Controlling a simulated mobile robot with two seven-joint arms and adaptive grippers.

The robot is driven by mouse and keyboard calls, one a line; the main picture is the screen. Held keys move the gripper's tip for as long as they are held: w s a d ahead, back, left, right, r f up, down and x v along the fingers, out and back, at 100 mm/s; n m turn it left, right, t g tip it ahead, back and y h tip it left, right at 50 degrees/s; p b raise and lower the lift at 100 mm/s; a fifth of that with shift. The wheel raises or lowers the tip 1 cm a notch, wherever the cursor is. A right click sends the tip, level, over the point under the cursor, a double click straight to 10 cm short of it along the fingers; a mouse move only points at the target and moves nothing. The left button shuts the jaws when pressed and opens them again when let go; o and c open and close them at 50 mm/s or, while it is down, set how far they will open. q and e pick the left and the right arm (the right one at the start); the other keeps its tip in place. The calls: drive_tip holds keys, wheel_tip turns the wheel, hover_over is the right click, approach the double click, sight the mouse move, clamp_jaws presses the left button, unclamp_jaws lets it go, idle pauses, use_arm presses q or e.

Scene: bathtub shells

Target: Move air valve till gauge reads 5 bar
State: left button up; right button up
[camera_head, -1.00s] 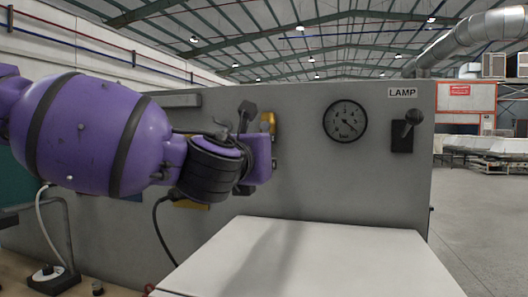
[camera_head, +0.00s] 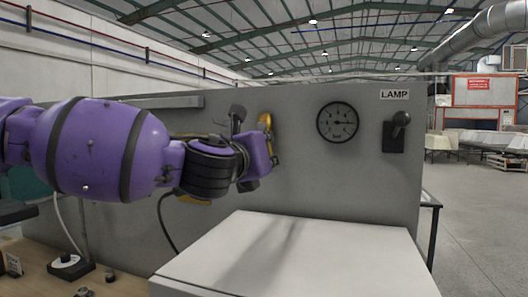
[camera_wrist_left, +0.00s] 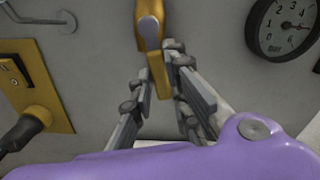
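The air valve has a yellow handle (camera_wrist_left: 151,22) on the grey panel. In the head view its yellow edge (camera_head: 265,121) shows just past my left gripper (camera_head: 240,150). In the left wrist view, the fingers of my left gripper (camera_wrist_left: 160,75) lie close on both sides of the handle's lower end and appear shut on it. The round gauge (camera_head: 338,122) is right of the valve, and its needle points right. It also shows in the left wrist view (camera_wrist_left: 283,28), with the needle near the upper numbers; the exact reading is hard to tell. My right gripper is not in view.
A black lever (camera_head: 398,130) under a LAMP label (camera_head: 394,94) is right of the gauge. A yellow switch plate (camera_wrist_left: 35,85) with a black plug is left of the valve. A pale box top (camera_head: 290,262) lies below; open floor is at right.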

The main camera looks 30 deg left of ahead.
use_arm(q)
drive_tip(key=o, duration=0.4)
drive_tip(key=shift+o, duration=0.2)
drive_tip(key=shift+s, duration=0.1)
drive_tip(key=v, duration=0.7)
drive_tip(key=shift+s, duration=0.2)
drive_tip(key=shift+d, duration=0.1)
idle(0.4)
